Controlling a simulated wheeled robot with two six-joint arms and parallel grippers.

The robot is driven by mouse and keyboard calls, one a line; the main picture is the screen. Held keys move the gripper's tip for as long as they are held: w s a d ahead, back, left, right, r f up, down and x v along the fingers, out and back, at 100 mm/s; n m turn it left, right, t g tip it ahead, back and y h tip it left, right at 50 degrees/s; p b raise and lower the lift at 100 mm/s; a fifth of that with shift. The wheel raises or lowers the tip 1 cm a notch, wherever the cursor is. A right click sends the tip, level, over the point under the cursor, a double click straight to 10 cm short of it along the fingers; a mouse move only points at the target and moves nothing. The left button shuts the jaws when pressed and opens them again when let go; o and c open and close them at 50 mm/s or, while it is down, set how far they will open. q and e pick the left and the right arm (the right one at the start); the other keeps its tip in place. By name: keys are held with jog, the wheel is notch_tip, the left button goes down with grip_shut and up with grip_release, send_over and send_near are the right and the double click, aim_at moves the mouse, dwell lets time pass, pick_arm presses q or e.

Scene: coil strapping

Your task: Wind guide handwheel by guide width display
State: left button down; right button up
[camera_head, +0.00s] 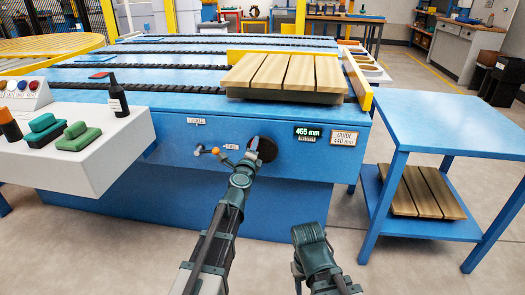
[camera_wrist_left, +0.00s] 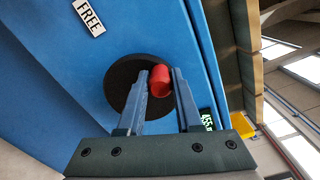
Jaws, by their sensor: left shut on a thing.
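The guide handwheel is a black disc (camera_head: 268,149) on the blue front panel; it also shows in the left wrist view (camera_wrist_left: 120,88). My left gripper (camera_head: 254,143) is at the wheel, its fingers shut on the red knob (camera_wrist_left: 160,82) on the wheel's face. The guide width display (camera_head: 307,132) right of the wheel reads 455 mm in green. A plate (camera_head: 344,138) beside it reads GUIDE 440 mm. My right gripper (camera_head: 308,236) hangs low in front of the machine, away from the wheel; its fingertips are not clear.
An orange-tipped lever (camera_head: 215,151) sits left of the wheel, by the FREE plate (camera_head: 231,147). Wooden boards (camera_head: 285,75) lie on the machine top beside a yellow guide (camera_head: 357,78). A white control console (camera_head: 95,160) stands left, a blue table (camera_head: 450,120) right.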

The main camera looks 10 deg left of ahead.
pick_arm(q)
jog(key=n, duration=0.2)
jog(key=a+f+n+b, duration=0.1)
jog(key=n, duration=0.1)
jog(key=shift+a, duration=0.15)
jog(key=shift+f, duration=0.1)
jog(key=shift+a+f+n+b, duration=0.15)
jog(key=shift+f+n+b, duration=0.15)
jog(key=shift+n, duration=0.55)
jog(key=shift+a+f+n+b, duration=0.1)
jog(key=shift+f+n+b, duration=0.2)
jog(key=shift+n, duration=0.6)
jog(key=shift+a+f+n+b, duration=0.2)
jog(key=shift+n+b, duration=0.1)
jog(key=shift+n, duration=0.55)
jog(key=f+n+b, duration=0.1)
jog(key=n, duration=0.1)
jog(key=f+n+b, duration=0.1)
jog(key=n, duration=0.1)
jog(key=shift+d+n, duration=0.1)
jog(key=shift+n, duration=0.3)
